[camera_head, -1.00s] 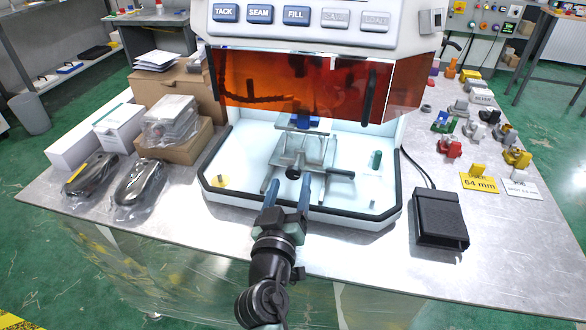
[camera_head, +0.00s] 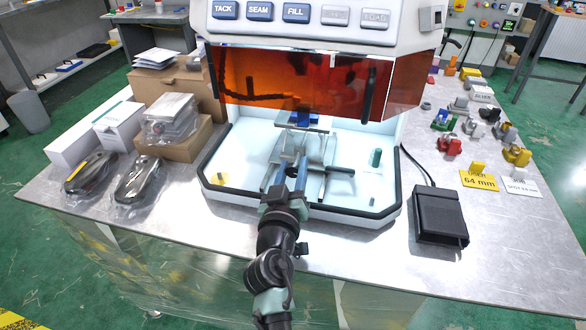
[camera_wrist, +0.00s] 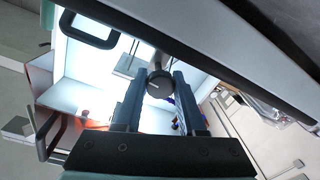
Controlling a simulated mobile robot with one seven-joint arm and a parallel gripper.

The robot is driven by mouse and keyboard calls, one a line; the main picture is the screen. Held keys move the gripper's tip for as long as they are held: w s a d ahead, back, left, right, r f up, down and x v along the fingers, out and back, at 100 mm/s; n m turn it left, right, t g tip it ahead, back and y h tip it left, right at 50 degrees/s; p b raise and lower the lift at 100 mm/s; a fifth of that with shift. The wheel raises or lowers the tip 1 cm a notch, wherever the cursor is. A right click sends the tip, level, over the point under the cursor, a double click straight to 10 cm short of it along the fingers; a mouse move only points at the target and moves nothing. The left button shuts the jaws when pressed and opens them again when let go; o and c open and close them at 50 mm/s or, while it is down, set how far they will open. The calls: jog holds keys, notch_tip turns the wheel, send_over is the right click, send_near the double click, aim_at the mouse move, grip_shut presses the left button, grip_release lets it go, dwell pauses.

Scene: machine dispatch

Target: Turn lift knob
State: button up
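The lift knob (camera_wrist: 160,84) is a dark round knob with a pale mark, seen in the wrist view between the tips of my gripper (camera_wrist: 159,78). The two blue-grey fingers stand on either side of it with no clear gap, so my gripper looks shut on it. In the head view my gripper (camera_head: 291,168) reaches over the front of the welding cabinet (camera_head: 350,207) to the lift stage (camera_head: 316,148), and the knob is hidden there. A small blue part (camera_head: 302,118) sits on top of the stage.
The orange shield (camera_head: 290,85) hangs above the stage. A grey handle (camera_head: 336,171) sticks out right of my gripper, and a green-capped post (camera_head: 376,158) stands farther right.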

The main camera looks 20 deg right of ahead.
grip_shut()
jog(key=shift+n, duration=0.3)
jog(key=n+p, duration=0.1)
jog(key=n, duration=0.3)
jog(key=shift+p, duration=0.3)
jog(key=n+p, duration=0.1)
jog(key=n, duration=0.3)
jog(key=shift+n+g, duration=0.3)
jog(key=n+p, duration=0.2)
jog(key=n, duration=0.3)
jog(key=shift+g, duration=0.3)
jog(key=shift+n+h+p, duration=0.3)
jog(key=shift+n+p, duration=0.4)
jog(key=shift+n, duration=1.2)
jog(key=shift+f, duration=0.1)
